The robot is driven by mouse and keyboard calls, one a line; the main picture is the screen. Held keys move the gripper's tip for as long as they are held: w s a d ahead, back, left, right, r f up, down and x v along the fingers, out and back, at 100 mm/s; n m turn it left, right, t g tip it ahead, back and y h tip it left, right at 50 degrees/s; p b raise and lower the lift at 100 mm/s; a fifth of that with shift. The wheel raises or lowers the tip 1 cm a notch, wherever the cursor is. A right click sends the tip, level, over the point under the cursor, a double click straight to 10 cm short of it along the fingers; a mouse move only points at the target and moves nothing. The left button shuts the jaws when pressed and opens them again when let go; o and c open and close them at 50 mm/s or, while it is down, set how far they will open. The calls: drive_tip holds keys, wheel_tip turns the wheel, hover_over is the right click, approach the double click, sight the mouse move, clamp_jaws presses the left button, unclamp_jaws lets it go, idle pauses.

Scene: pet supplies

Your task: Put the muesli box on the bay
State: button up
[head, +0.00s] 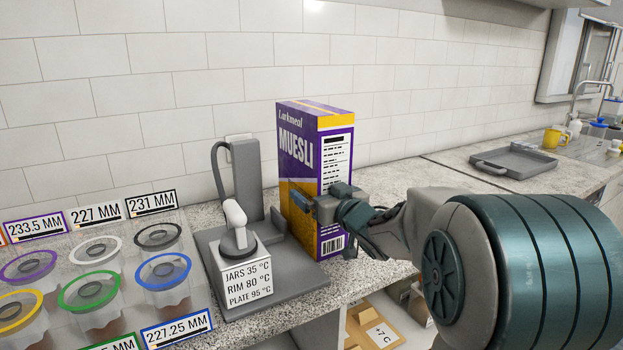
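The muesli box (300,160) is a tall purple and yellow carton, upright near the middle of the head view. It is beside the right edge of a grey plate-like station (285,275); I cannot tell whether its base rests on the counter or is slightly raised. My gripper (332,200) is at the box's lower half, with its finger parts against or just in front of the narrow labelled side and front corner. Whether the fingers are closed on the box is unclear. No part is plainly marked as the bay.
The station carries a grey post with a hose and a white sign block (246,275) listing temperatures. Several lidded jars (163,272) stand at left with size labels. A grey tray (513,160) and yellow mug (555,138) are at far right. Cartons (372,328) fill a shelf below.

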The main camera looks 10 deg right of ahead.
drive_tip(key=c, duration=1.2)
drive_tip(key=shift+r, duration=0.1)
drive_tip(key=c, duration=0.3)
drive_tip(key=shift+r, duration=0.1)
drive_tip(key=shift+c, duration=0.2)
